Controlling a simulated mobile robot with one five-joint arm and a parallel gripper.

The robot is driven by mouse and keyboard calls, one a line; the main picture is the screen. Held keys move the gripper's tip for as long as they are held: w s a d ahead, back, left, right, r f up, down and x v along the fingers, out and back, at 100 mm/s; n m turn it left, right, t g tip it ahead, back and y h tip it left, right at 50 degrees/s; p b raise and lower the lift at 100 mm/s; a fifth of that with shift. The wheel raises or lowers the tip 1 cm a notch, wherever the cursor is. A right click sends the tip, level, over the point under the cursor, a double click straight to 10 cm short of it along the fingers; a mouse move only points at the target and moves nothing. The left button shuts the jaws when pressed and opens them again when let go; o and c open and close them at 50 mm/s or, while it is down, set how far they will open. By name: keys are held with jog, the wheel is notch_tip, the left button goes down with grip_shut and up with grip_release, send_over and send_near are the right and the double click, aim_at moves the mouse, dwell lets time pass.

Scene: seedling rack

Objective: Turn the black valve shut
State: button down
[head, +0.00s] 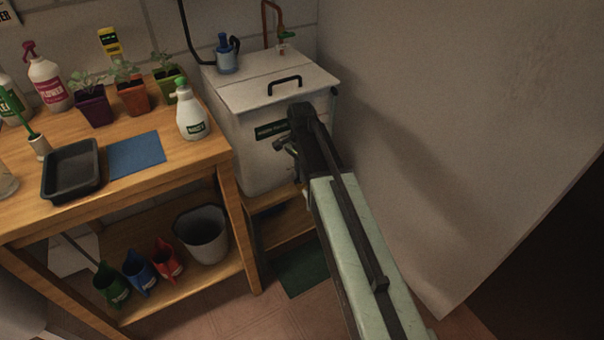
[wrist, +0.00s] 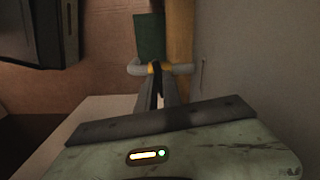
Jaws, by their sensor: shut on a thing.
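The white tank (head: 262,155) stands beside the bench, with a dark label on its front. My gripper (head: 284,146) is at the tank's front, below the label. In the wrist view my gripper (wrist: 157,88) has its two grey fingers closed on a narrow dark piece, the black valve (wrist: 158,84). A yellow brass-like part and a pale grey crosswise pipe (wrist: 184,69) show just beyond the fingertips. In the head view my arm and gripper hide most of the valve, so its exact angle cannot be told.
A wooden bench (head: 190,163) with pots, bottles and a black tray (head: 72,170) stands to the left. A grey bucket (head: 203,234) and several coloured jugs sit on its lower shelf. A plain wall (head: 420,120) rises close on the right.

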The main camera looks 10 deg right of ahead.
jog(key=shift+m, duration=1)
jog(key=shift+w, duration=0.1)
jog(key=c, duration=1.5)
grip_release()
notch_tip(320, 180, up, 8)
jog(key=p, duration=0.8)
jog(key=shift+f, duration=0.1)
